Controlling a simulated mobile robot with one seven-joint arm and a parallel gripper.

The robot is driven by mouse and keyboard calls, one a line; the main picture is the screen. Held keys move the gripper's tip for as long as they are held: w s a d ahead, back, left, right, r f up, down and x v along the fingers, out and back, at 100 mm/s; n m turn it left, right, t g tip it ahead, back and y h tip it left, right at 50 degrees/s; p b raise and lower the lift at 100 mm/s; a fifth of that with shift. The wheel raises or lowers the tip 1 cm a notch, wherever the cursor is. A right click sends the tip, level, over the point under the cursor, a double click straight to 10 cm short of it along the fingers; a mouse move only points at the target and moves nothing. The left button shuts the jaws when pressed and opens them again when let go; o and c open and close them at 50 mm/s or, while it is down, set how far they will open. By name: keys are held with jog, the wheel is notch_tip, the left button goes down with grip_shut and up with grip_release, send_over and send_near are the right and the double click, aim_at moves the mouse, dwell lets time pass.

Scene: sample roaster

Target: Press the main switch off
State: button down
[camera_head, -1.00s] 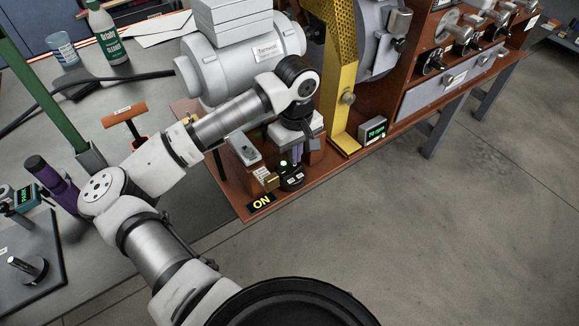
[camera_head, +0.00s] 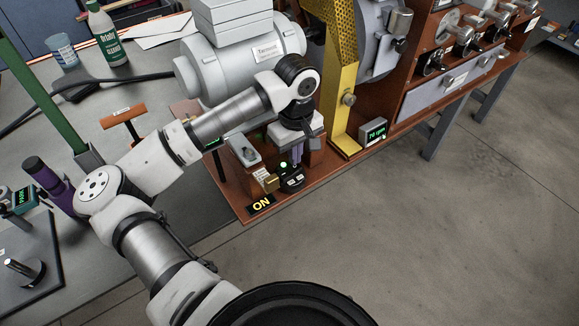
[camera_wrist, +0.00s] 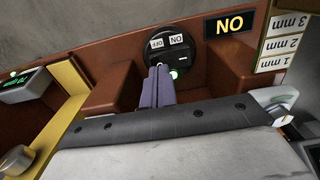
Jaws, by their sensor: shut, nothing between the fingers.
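The main switch is a round black unit with two small white labels, OFF and ON. It sits on the red-brown base in the wrist view (camera_wrist: 187,54) and low at the middle of the head view (camera_head: 291,181). Its small green lamp is lit. My gripper (camera_wrist: 161,72) is shut and empty. Its purple fingertips are at the switch's OFF-label side, near the green lamp. I cannot tell whether they touch it. In the head view my gripper (camera_head: 297,160) points down at the switch.
A grey motor (camera_head: 240,65) stands behind my arm. A yellow frame (camera_head: 346,90) and a small green-lit rpm display (camera_head: 373,132) are right of the switch. Thickness labels in mm (camera_wrist: 280,45) are near the ON sign. Open floor lies in front.

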notch_tip(320, 180, up, 6)
jog(key=shift+f+p, duration=0.1)
jog(key=shift+p, duration=0.7)
